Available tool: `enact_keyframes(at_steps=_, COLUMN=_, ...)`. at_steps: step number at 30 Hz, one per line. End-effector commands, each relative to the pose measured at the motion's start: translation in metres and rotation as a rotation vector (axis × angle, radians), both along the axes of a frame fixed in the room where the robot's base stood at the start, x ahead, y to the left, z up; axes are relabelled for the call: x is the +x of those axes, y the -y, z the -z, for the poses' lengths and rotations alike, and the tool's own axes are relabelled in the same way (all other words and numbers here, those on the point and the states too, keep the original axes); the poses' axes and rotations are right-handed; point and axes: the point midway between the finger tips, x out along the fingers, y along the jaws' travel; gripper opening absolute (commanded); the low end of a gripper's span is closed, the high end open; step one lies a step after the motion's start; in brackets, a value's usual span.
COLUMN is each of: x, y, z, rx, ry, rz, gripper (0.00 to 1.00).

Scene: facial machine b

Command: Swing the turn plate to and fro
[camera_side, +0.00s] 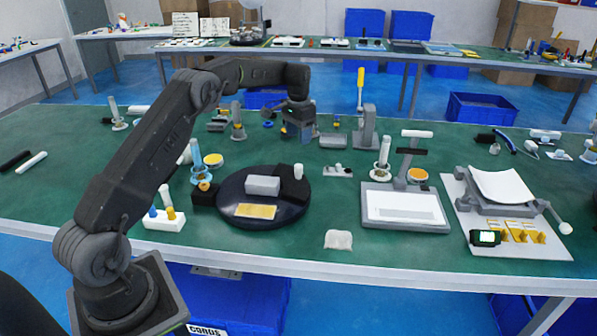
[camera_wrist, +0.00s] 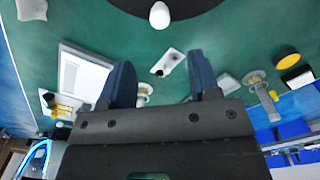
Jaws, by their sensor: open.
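The turn plate (camera_side: 228,203) is a round black disc on the green table, left of centre in the side view. It carries a grey block (camera_side: 262,185), a gold rectangle (camera_side: 255,211) and a black block near its right rim. A white upright knob (camera_side: 298,171) stands at that rim. In the wrist view the plate's dark edge (camera_wrist: 205,6) shows at the top, with the white knob (camera_wrist: 159,15) beside it. My gripper (camera_side: 302,132) is behind the plate and above the table, apart from it. Its two dark blue fingers (camera_wrist: 162,75) are open with nothing between them.
A white flat panel device (camera_side: 405,207) stands right of the plate. A small grey part (camera_side: 338,170) lies between them, and a cloth-like piece (camera_side: 338,240) is near the front edge. A white socket block (camera_side: 165,219) and tubes stand left of the plate. Several devices stand around my gripper.

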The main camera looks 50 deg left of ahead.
Motion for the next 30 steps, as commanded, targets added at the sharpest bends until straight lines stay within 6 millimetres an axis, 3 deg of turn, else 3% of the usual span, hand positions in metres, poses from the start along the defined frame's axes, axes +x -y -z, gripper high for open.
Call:
enact_keyframes(at_steps=5, x=0.000, y=0.000, z=0.021, rx=-0.001, ry=-0.002, rz=0.000, gripper=0.56)
enact_keyframes(at_steps=18, x=-0.001, y=0.000, z=0.108, rx=0.000, ry=-0.002, rz=0.000, gripper=0.56)
enact_keyframes(at_steps=24, x=0.000, y=0.000, z=0.130, rx=0.001, ry=0.001, rz=-0.001, gripper=0.56)
enact_keyframes(at_steps=30, x=0.000, y=0.000, z=0.136, rx=0.001, ry=0.002, rz=-0.001, gripper=0.56)
